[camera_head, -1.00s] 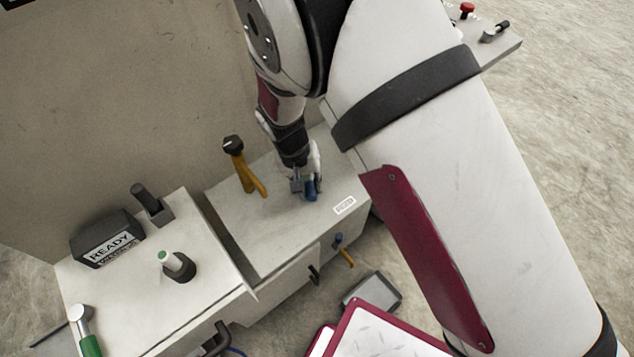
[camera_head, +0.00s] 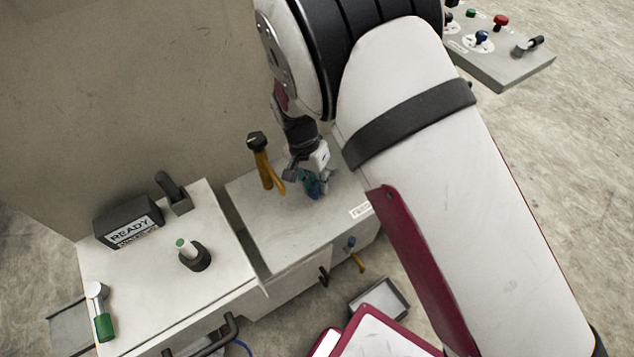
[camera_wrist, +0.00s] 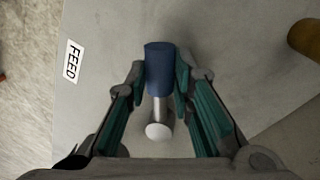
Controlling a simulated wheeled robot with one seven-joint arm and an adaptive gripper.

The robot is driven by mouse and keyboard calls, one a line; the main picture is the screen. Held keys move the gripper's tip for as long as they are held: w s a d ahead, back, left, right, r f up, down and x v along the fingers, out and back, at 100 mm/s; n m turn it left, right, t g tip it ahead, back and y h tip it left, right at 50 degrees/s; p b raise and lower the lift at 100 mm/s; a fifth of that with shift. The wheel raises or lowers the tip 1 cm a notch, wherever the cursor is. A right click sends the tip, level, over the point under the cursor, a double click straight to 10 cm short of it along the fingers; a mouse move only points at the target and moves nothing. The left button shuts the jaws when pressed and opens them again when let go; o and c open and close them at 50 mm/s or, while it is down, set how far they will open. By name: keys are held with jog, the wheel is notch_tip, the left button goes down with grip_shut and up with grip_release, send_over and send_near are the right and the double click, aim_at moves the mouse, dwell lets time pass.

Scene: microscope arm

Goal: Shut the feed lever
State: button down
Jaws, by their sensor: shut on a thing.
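The feed lever (camera_wrist: 160,68) has a blue grip and a silver shaft with a round pale end. It sits on the grey cabinet top (camera_head: 292,222) beside a FEED label (camera_wrist: 72,62). My gripper (camera_wrist: 160,75) has its teal-lined fingers on both sides of the blue grip and is shut on it. In the head view my gripper (camera_head: 312,182) is over the cabinet top and covers much of the lever. The label also shows in the head view (camera_head: 360,210) near the cabinet's right edge.
A yellow lever with a black knob (camera_head: 264,160) stands just left of my gripper. A READY box (camera_head: 130,222), a green-tipped knob (camera_head: 192,254) and a green-handled lever (camera_head: 102,315) are on the left cabinet. A control panel (camera_head: 500,50) is at upper right.

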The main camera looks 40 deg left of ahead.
jog(key=c, duration=1.4)
grip_release()
notch_tip(320, 180, up, 12)
jog(key=a, duration=0.2)
jog(key=shift+s+a, duration=0.15)
jog(key=shift+a, duration=0.05)
jog(key=shift+f, duration=0.15)
